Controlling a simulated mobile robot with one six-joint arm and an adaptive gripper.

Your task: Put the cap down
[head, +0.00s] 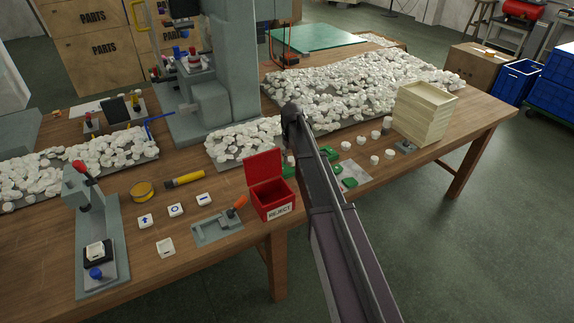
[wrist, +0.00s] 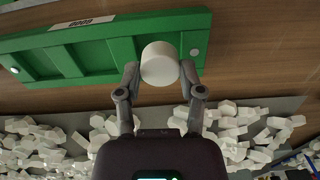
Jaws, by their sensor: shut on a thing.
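In the wrist view my gripper (wrist: 160,78) is shut on a round white cap (wrist: 160,60), one finger on each side of it. The cap is at one end of a green tray (wrist: 100,58) marked GOOD. The tray has raised ribs that divide it into compartments. I cannot tell whether the cap touches the tray or hangs just above it. In the head view only parts of the green tray (head: 349,183) show beside my arm, and my arm hides the gripper and the held cap.
A red REJECT bin (head: 270,198) stands left of my arm. Several loose white caps (head: 375,159) and a pale wooden box (head: 424,115) are to the right. Heaps of white parts (head: 350,85) lie behind. The pad printer (head: 215,90) rises at the back.

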